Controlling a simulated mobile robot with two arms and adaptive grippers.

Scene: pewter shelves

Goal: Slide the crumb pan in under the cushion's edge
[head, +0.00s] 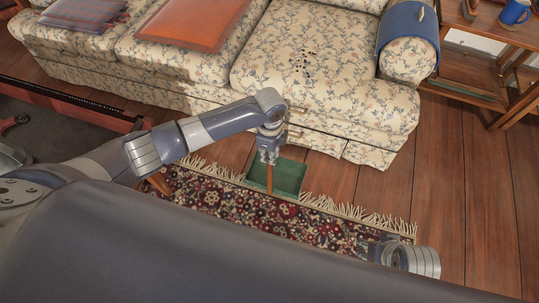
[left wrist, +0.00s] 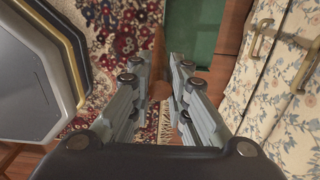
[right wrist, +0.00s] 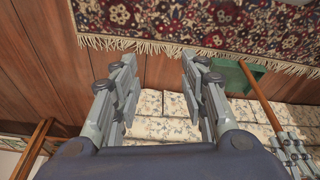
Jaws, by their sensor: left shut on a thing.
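The crumb pan (head: 289,178) is a dark green tray with a wooden handle (head: 270,179). It is low in front of the sofa, beside the rug's fringe; I cannot tell whether it touches the floor. My left gripper (head: 268,154) is above it, shut on the handle, which stands steeply. The left wrist view shows the handle (left wrist: 158,68) between the fingers and the green pan (left wrist: 194,30) beyond. The cushion (head: 290,45) is the sofa's floral right seat, with dark crumbs (head: 306,62) on top. The pan is apart from its edge. My right gripper (right wrist: 160,65) is open and empty above the floor.
The red patterned rug (head: 265,211) lies in front of the sofa. Bare wooden floor (head: 430,190) is free at the right. A blue cloth (head: 407,24) hangs over the sofa arm. A wooden side table (head: 503,48) holds a blue mug (head: 513,13). An orange cushion (head: 195,24) lies on the sofa.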

